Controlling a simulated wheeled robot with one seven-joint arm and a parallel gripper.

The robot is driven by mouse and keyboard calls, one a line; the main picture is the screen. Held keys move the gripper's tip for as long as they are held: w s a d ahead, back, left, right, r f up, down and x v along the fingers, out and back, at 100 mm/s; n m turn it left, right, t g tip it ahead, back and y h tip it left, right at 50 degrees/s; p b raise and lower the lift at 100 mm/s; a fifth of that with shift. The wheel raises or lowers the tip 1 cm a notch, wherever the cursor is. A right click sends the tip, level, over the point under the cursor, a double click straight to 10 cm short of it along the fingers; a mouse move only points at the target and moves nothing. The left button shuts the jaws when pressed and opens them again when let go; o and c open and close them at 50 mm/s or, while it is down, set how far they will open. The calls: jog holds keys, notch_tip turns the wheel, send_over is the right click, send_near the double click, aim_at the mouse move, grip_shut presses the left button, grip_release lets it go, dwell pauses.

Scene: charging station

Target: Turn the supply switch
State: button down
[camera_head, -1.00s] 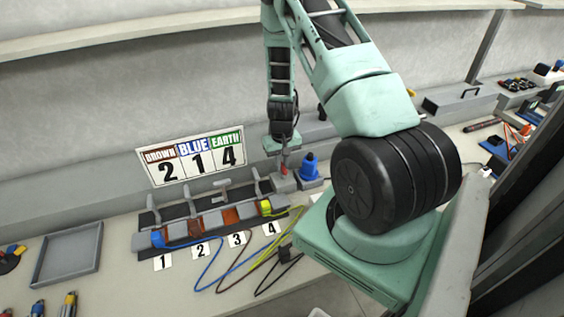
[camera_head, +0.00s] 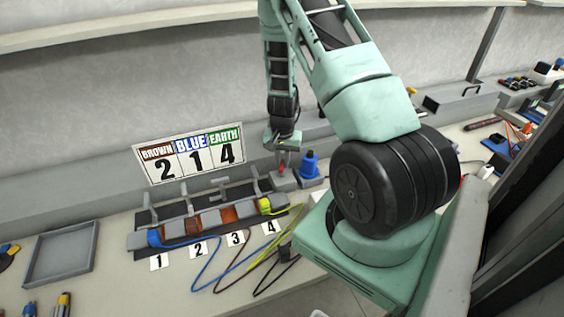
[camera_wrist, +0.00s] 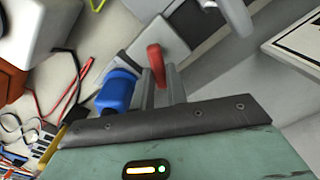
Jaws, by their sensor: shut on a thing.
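The supply switch has a red handle (camera_head: 282,167) on a grey box at the back of the bench. In the wrist view, the red handle (camera_wrist: 154,58) rises from a grey block and its near end lies between two grey fingers. My gripper (camera_wrist: 161,88) is shut on this handle. In the head view, my gripper (camera_head: 283,152) points down over the switch, and its fingers are small and partly hidden there. A blue plug (camera_head: 310,166) stands just right of the switch; it also shows to the left of the fingers in the wrist view (camera_wrist: 117,90).
A terminal block (camera_head: 208,222) with blue, brown and yellow-green wires lies left of the switch, above labels 1 to 4. A sign (camera_head: 190,155) reads brown 2, blue 1, earth 4. An empty grey tray (camera_head: 62,250) is at far left.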

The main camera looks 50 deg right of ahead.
jog(key=m, duration=0.6)
jog(key=shift+s+d+b, duration=0.1)
jog(key=shift+s+b, duration=0.05)
jog(key=shift+b, duration=0.2)
jog(key=m, duration=0.5)
jog(key=shift+s, duration=0.1)
jog(key=shift+m, duration=0.5)
jog(key=c, duration=1.4)
grip_release()
notch_tip(320, 180, up, 18)
jog(key=shift+f, duration=0.25)
